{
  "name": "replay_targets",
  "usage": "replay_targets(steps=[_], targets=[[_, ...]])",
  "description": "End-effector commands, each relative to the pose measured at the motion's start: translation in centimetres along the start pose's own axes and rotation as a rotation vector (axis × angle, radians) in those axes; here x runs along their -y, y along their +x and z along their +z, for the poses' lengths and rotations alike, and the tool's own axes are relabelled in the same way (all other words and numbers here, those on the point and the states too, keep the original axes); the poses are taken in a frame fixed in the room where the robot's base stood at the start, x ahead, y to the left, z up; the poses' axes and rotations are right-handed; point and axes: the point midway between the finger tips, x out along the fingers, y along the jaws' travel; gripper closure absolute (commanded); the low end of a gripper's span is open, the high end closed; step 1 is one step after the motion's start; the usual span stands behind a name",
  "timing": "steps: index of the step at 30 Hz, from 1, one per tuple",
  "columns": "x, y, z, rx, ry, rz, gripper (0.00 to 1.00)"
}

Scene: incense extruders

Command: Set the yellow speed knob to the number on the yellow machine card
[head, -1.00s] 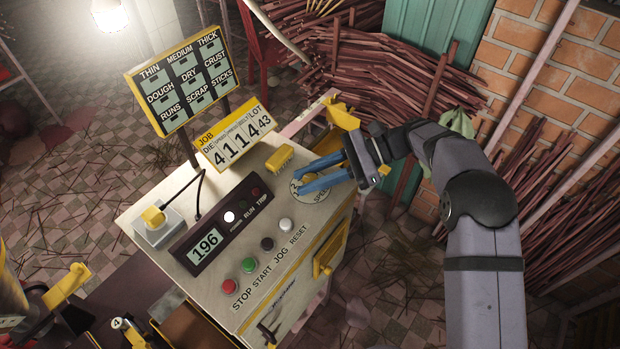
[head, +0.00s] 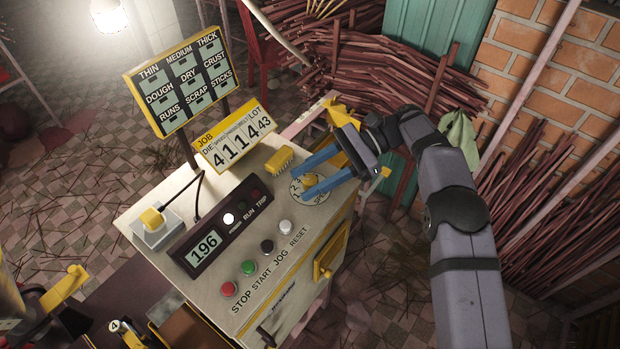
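The yellow speed knob (head: 311,181) sits on a round pale dial (head: 298,192) at the right of the machine's sloping top. Part of the dial's numbers and the knob's pointer direction are hidden or too small to read. The yellow-headed JOB card (head: 235,140) stands at the machine's back edge; its large figures read 4, 1, 1, 4 and 43, with small headings including SPEED, which appears to be over the first 1. My gripper (head: 308,179) reaches in from the right, its two blue fingers apart on either side of the knob. Contact with the knob cannot be made out.
A yellow block (head: 279,158) stands close left of the fingers. A display (head: 205,247) reads 196, above several push buttons (head: 248,267). A grey box with a yellow switch (head: 153,220) is at left. A label board (head: 181,83) rises behind. Stick bundles lie beyond.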

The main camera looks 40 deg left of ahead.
Motion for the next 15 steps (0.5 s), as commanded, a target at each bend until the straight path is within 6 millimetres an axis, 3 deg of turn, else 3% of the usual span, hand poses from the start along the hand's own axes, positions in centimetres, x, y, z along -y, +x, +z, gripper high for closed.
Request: replay_targets(steps=[10, 15], targets=[[-0.1, 0.0, -0.1, -0.001, 0.003, 0.002, 0.55], [0.0, -0.4, 0.9, -0.002, 0.000, 0.001, 0.55]])
